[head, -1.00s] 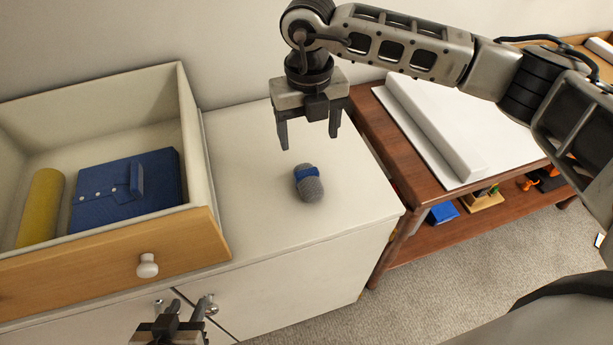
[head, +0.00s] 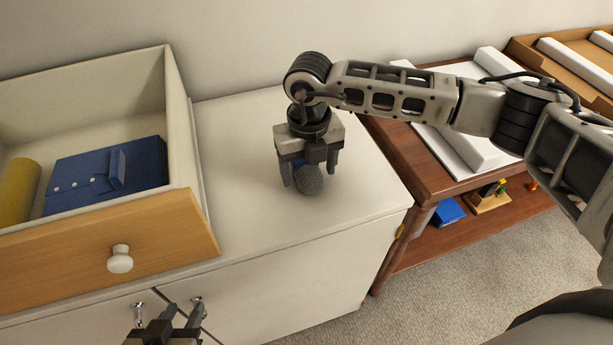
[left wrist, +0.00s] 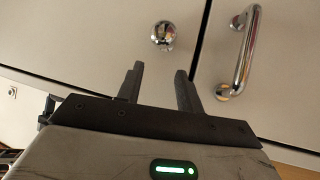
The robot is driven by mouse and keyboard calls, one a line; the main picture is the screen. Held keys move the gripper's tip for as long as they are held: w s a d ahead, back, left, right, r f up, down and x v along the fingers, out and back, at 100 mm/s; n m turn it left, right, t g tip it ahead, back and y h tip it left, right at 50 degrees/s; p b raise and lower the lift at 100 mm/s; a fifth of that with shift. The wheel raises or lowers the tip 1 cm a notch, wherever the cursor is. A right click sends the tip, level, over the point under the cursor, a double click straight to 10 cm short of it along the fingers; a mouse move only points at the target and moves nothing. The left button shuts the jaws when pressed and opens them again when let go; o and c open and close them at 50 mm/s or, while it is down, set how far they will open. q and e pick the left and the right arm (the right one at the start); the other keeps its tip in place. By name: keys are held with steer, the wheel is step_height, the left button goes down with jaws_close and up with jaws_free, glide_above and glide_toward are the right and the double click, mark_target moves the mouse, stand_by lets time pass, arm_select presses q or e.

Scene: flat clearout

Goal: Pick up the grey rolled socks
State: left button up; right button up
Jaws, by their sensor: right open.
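The grey rolled socks (head: 310,181) with a blue band lie on the white cabinet top, right of the drawer. My right gripper (head: 311,178) has come down over them, its two fingers open on either side of the roll. The gripper body hides part of the socks, and I cannot tell whether the fingers touch them. My left gripper (head: 166,318) is low in front of the cabinet doors, open and empty; its spread fingers also show in the left wrist view (left wrist: 158,85).
A brown wooden table (head: 400,165) stands at right. Metal handles are close to my left gripper. The cabinet top around the socks is clear.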

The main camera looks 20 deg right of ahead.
steer(key=shift+f, duration=0.1)
steer(key=c, duration=1.1)
